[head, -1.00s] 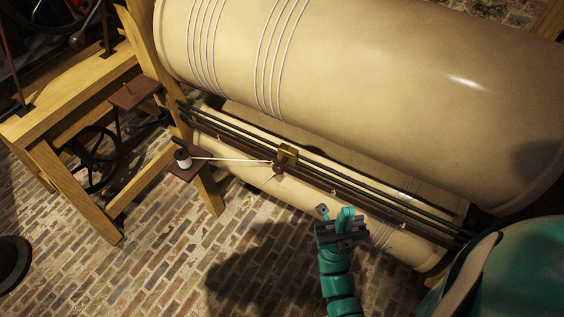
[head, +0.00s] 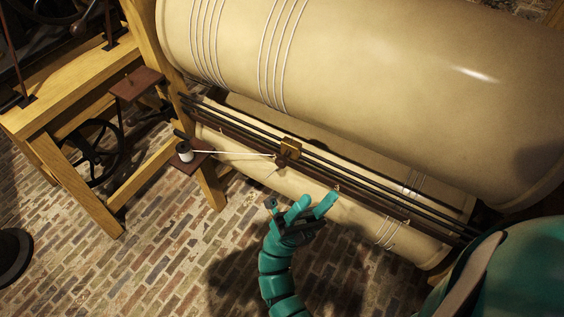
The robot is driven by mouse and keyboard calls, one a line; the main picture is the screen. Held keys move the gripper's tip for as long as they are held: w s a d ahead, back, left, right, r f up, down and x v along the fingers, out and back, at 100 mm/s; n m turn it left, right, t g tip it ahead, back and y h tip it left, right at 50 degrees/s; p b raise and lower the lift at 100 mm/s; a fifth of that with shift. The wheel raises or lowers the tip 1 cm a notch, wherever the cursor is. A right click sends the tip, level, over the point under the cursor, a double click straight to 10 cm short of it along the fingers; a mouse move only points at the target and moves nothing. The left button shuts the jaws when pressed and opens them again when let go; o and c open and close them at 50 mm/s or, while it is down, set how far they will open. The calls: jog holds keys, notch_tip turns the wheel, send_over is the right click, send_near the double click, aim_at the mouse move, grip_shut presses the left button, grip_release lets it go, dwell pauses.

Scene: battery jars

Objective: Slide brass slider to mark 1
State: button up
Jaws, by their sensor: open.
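The brass slider (head: 289,149) sits on the dark rails (head: 350,185) that run slantwise along the front of the large cream drums. A white thread stretches from it leftwards to a white spool (head: 185,152). Small pale pegs stand along the rail strip, one of them (head: 337,187) to the right of the slider; no mark numbers can be read. My teal gripper (head: 302,203) is open and empty, below and slightly right of the slider, apart from it. Its fingers point up towards the rails.
The large upper drum (head: 370,70) with white cord windings overhangs the rails. The lower drum (head: 310,190) lies just behind my gripper. A wooden frame (head: 75,200) with a black wheel stands at the left. The brick floor below is free.

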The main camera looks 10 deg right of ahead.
jog(key=w+a+f+n+t+y, duration=0.45)
jog(key=a+n+t+y, duration=0.2)
jog(key=n+y, duration=1.15)
jog(key=n, duration=0.5)
send_near(279, 165)
jog(key=x, duration=1.1)
jog(key=shift+d+p, duration=0.1)
jog(key=shift+p, duration=0.2)
grip_shut()
